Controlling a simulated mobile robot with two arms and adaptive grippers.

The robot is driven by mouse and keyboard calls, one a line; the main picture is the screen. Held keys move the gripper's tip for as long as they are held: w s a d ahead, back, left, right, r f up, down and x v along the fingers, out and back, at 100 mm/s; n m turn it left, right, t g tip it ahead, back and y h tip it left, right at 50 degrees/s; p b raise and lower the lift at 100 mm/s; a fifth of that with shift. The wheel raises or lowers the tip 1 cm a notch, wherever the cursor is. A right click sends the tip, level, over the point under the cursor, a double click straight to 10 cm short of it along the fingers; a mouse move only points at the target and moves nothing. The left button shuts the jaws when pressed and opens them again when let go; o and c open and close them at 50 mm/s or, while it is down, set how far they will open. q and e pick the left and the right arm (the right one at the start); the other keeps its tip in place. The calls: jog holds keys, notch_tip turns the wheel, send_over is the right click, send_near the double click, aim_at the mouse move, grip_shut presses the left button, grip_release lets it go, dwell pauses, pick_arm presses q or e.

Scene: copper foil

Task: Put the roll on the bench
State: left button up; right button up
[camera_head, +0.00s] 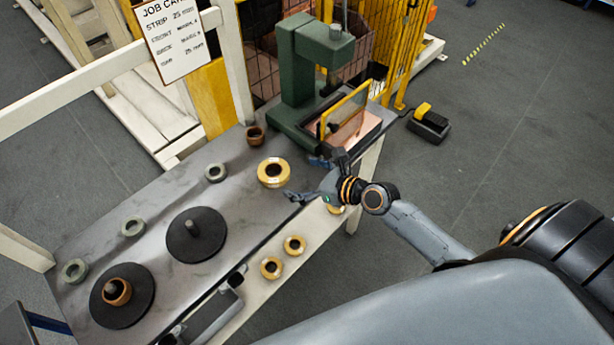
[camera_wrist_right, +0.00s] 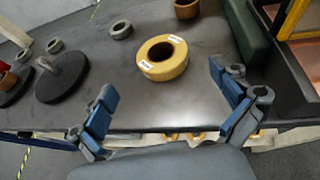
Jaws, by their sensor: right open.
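A yellow roll with white labels and a dark centre hole (camera_head: 273,173) lies flat on the grey bench (camera_head: 235,220). In the right wrist view the roll (camera_wrist_right: 163,58) sits beyond and between the spread fingers. My right gripper (camera_head: 312,178) is open and empty at the bench's front edge, just right of the roll and apart from it. Its blue-padded fingers also show in the right wrist view (camera_wrist_right: 165,105). My left gripper is not in view.
A green press (camera_head: 298,75) with a yellow-framed guard stands at the bench's far right. Two black disc spindles (camera_head: 183,245) and several grey rings (camera_head: 215,172) stand left. Smaller yellow rolls (camera_head: 294,245) sit along the front. A copper-coloured cup (camera_head: 255,136) stands behind the roll.

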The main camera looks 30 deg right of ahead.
jog(key=shift+v, duration=1.1)
